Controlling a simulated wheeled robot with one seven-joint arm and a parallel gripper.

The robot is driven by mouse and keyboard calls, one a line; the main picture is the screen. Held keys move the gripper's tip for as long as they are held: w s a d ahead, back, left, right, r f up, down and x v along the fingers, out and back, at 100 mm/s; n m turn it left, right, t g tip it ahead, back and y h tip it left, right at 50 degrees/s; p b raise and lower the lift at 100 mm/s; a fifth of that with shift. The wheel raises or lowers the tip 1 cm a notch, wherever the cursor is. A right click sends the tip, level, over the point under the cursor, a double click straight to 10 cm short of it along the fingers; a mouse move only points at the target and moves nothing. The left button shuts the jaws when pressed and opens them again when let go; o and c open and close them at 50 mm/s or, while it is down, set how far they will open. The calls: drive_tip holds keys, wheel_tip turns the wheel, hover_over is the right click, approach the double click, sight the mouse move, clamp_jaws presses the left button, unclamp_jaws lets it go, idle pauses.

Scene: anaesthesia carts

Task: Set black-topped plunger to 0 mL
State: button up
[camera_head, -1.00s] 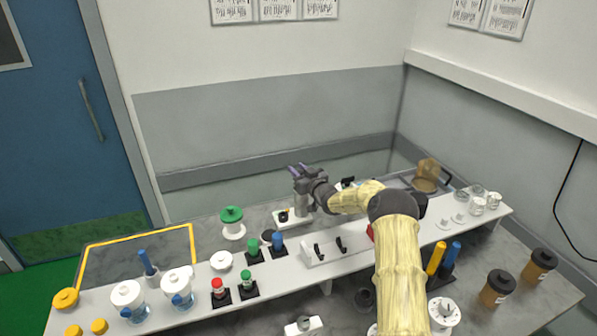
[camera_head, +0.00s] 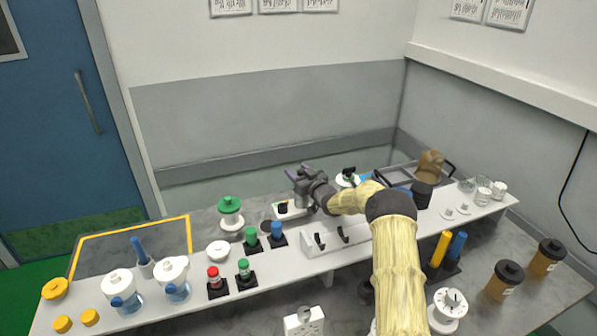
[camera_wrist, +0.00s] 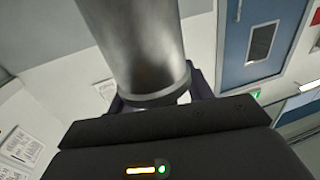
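My gripper (camera_head: 300,178), with dark purple fingers, is over the back middle of the white counter. A small white base (camera_head: 292,213) with a black-topped piece (camera_head: 283,207) stands just below and left of it. I cannot tell for sure that this piece is the plunger, and no mL scale is readable. In the wrist view a grey metallic cylinder (camera_wrist: 140,45) fills the upper middle, in front of the dark fingers. It hides the space between them, so I cannot tell whether they hold anything.
A white block with black levers (camera_head: 335,239) stands right of centre. Blue-capped (camera_head: 277,230) and green-capped (camera_head: 251,236) bottles stand left of it. A green-topped white container (camera_head: 230,212) is farther left. A dark tray (camera_head: 395,172) lies at the back right.

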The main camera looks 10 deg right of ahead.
drive_tip(key=shift+r, duration=0.3)
wheel_tip(320, 180, up, 10)
drive_tip(key=b, duration=0.1)
drive_tip(key=shift+f+b, duration=0.15)
drive_tip(key=shift+b, duration=0.15)
drive_tip(key=shift+s, duration=0.1)
drive_tip(key=s+f+m+g+h+p, duration=0.2)
drive_tip(key=s+g, duration=0.5)
drive_tip(key=s, duration=1.8)
drive_tip(key=s+f+m+g+h+p, duration=0.2)
drive_tip(key=s+g+h, duration=0.3)
drive_tip(key=s, duration=2.1)
drive_tip(key=shift+s+d+f+m+g, duration=0.2)
drive_tip(key=shift+d+f+m+g, duration=0.15)
drive_tip(key=shift+g, duration=0.65)
